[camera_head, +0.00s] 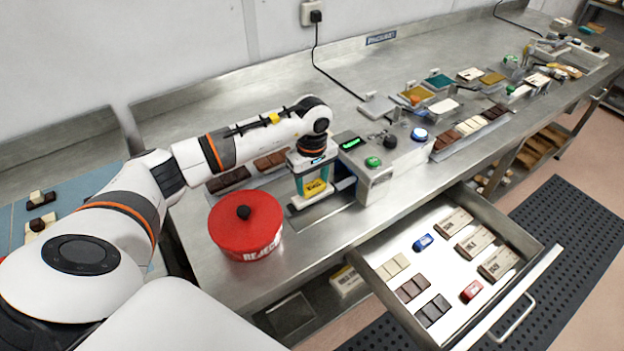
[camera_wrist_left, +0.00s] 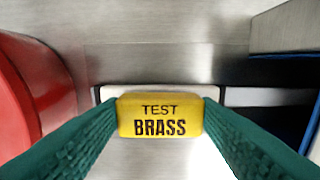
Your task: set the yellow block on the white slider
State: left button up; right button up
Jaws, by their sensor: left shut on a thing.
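The yellow block (camera_head: 316,187), marked "TEST BRASS", is held between the green finger pads of my left gripper (camera_head: 314,188). In the left wrist view the block (camera_wrist_left: 160,117) sits squarely between both pads, and the gripper is shut on it. The white slider (camera_head: 311,202) lies just below the block at the side of the grey machine. In the left wrist view a white strip of the slider (camera_wrist_left: 112,91) shows behind the block. Whether the block touches the slider cannot be told. My right gripper is not in view.
A red "REJECT" tub (camera_head: 240,228) stands close left of the gripper. The grey machine (camera_head: 380,160) with buttons is close right. An open drawer (camera_head: 440,300) with blocks and bars juts out at the front. Chocolate bars (camera_head: 272,160) lie behind the arm.

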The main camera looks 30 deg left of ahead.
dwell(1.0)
pick_arm(q)
jog(key=shift+f+b, duration=0.25)
jog(key=shift+b, duration=0.65)
dwell(0.4)
dwell(0.4)
jog(key=o, duration=1)
jog(key=shift+o, duration=0.2)
jog(key=shift+r, duration=0.1)
notch_tip(320, 180, up, 12)
jog(key=b, duration=0.2)
